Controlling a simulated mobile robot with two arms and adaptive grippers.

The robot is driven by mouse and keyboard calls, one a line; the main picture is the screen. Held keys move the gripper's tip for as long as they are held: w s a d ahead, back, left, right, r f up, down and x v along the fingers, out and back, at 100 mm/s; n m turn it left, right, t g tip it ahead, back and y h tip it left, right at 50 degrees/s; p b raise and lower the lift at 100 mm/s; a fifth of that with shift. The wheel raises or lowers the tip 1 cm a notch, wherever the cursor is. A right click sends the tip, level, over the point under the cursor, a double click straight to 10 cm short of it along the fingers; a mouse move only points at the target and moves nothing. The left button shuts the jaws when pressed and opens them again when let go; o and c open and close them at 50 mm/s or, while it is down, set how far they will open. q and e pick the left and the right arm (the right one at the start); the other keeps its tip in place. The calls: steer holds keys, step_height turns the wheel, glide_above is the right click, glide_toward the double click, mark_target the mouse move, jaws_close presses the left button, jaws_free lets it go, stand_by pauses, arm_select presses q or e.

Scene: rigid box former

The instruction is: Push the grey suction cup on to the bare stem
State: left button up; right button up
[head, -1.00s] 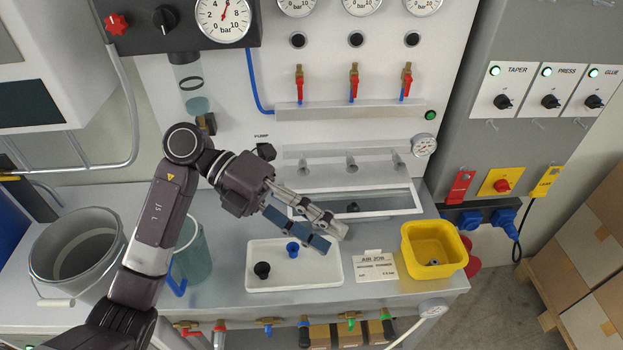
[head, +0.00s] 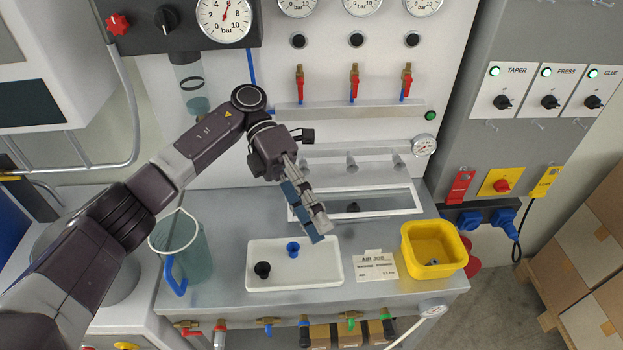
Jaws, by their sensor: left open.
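My left gripper (head: 320,231) is open and points down, just above the back right part of the white tray (head: 318,280). I see nothing between its fingers. A black cup (head: 262,269) and a blue cup (head: 293,249) stand in the tray, to the left of the fingers. Three short grey stems (head: 351,164) stick out of a rail at the back; I cannot tell which is bare. I cannot make out a grey suction cup for certain. A small grey-blue piece (head: 432,262) lies in the yellow bin (head: 430,240). My right gripper is not in view.
A framed opening (head: 400,203) behind the tray holds a small dark piece (head: 352,207). Red-handled valves (head: 354,83) hang above the rail.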

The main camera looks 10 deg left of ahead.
arm_select(q)
steer(key=w+d+r+n+t+h, duration=0.1)
steer(key=w+d+r+n+t, duration=0.1)
steer(key=r+n+t, duration=0.5)
steer(key=w+d+r+n+t+h, duration=0.1)
steer(key=d+r+n+t, duration=0.2)
steer(key=n+t, duration=0.75)
steer(key=s+a+m+g+h, duration=0.1)
steer(key=s+a+m, duration=0.1)
steer(key=a, duration=0.3)
steer(key=shift+s+a+g, duration=0.25)
steer(key=shift+s+g, duration=0.1)
steer(key=shift+s, duration=0.4)
steer(key=shift+m, duration=0.25)
stand_by(0.5)
